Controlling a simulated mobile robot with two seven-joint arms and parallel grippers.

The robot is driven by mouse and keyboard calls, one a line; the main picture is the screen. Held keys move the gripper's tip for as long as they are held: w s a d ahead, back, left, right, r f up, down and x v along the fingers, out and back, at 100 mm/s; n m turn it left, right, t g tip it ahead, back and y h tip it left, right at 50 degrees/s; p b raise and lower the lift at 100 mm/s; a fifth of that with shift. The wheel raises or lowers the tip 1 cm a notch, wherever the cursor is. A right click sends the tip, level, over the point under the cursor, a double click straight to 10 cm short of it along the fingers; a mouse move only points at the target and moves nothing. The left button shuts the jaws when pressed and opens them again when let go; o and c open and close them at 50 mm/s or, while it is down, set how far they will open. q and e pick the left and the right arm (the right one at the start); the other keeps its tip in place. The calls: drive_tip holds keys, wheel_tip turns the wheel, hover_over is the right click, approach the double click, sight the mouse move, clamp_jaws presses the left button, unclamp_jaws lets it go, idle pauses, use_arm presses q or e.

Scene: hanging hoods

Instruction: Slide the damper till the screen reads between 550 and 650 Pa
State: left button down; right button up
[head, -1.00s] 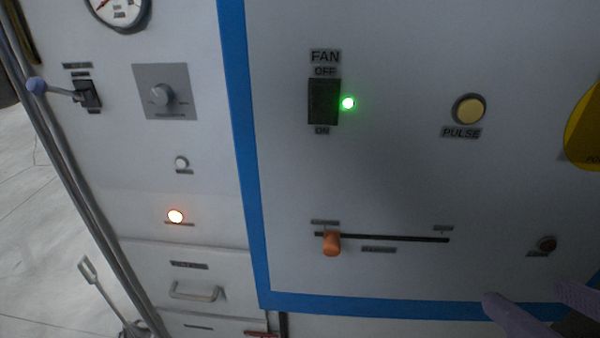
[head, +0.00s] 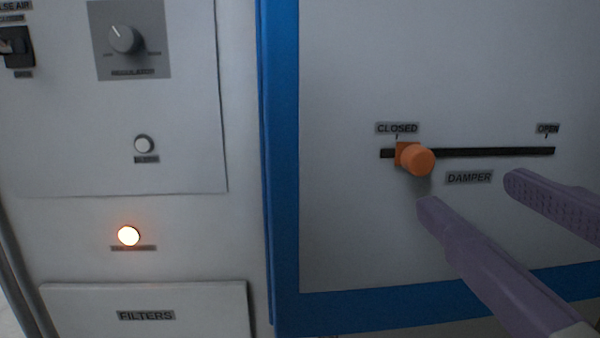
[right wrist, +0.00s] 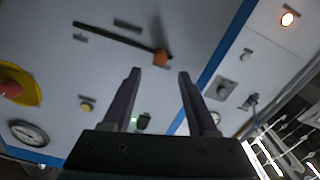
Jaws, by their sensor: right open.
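The orange damper knob (head: 417,160) sits near the CLOSED end of its black slot (head: 490,152), which runs right to the OPEN label. The knob also shows in the right wrist view (right wrist: 160,57), just beyond the fingertips. My right gripper (head: 468,192) is open, with its two purple fingers apart and below and to the right of the knob. It also shows in the right wrist view (right wrist: 160,72) with nothing between the fingers. The fingers look apart from the knob. The screen with the pressure reading is not seen in the frames. My left gripper is not in view.
A blue frame (head: 280,170) borders the damper panel. To its left are a grey regulator dial (head: 124,39), a white button (head: 144,144), a lit orange lamp (head: 129,236) and a FILTERS drawer (head: 150,300). A yellow plate with a red button (right wrist: 14,84) shows in the right wrist view.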

sight(424, 165)
drive_tip(key=w+p, duration=0.2)
drive_tip(key=w, duration=0.5)
drive_tip(key=shift+w+a, duration=0.15)
drive_tip(key=shift+w, duration=0.55)
drive_tip(key=shift+f, duration=0.1)
clamp_jaws()
idle(0.7)
